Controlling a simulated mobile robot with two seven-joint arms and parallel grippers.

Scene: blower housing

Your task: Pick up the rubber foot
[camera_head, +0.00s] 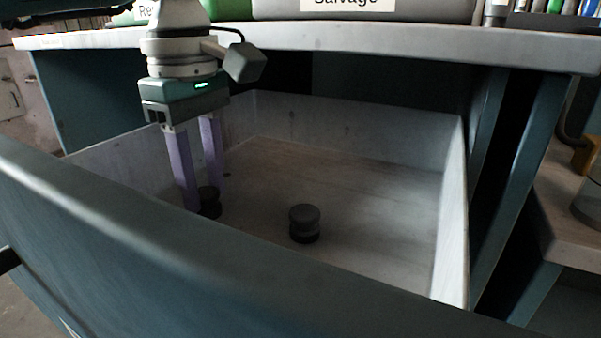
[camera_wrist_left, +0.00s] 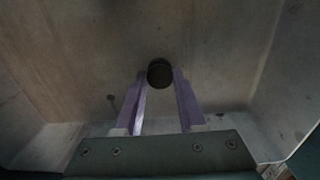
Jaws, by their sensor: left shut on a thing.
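Two dark rubber feet are inside an open drawer. One rubber foot (camera_head: 210,203) is between the purple fingertips of my left gripper (camera_head: 204,196), low in the drawer; its lower part is partly hidden by the drawer's front edge. In the left wrist view the same dark round foot (camera_wrist_left: 160,73) sits between the tips of my left gripper (camera_wrist_left: 159,77), which is shut on it. The other rubber foot (camera_head: 304,223) stands upright on the drawer floor to the right, apart from the gripper. My right gripper is not in view.
The drawer (camera_head: 375,143) has pale walls around the gripper and a teal front panel (camera_head: 180,260) nearer me. The workbench top (camera_head: 400,40) overhangs its back, with labelled bins (camera_head: 360,10) on it. The drawer floor at right is clear.

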